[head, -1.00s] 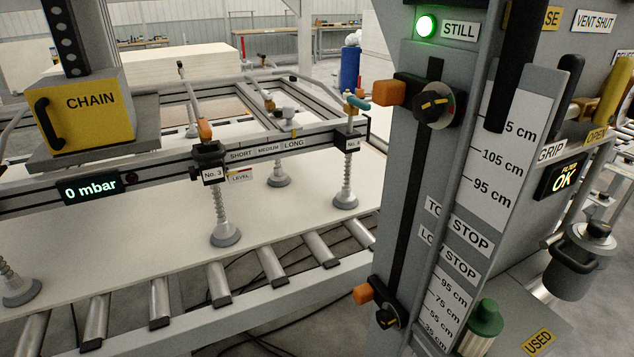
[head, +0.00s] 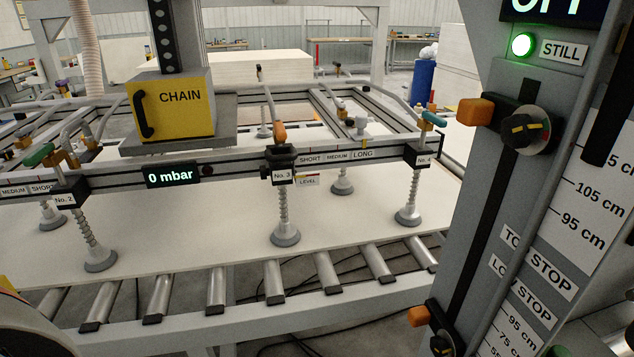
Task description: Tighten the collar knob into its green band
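The upper stop collar sits on the black slot of the grey mast at right. It has an orange block (head: 475,112) and a black round knob (head: 525,130) with a yellow pointer bar lying roughly level. A grey dial rim behind the knob carries small coloured marks at its right, too small to read surely. A lower stop collar with its own orange block (head: 418,316) and dark knob (head: 441,344) is partly cut off at the bottom edge. Neither of my grippers shows, and nothing touches either knob.
A green lamp (head: 522,45) glows beside the STILL label. The suction frame (head: 235,163) hangs over a pale board (head: 340,232) on rollers, its display (head: 173,175) reading 0 mbar. A yellow CHAIN box (head: 172,108) stands above it. A dark curved part cuts into the lower left corner.

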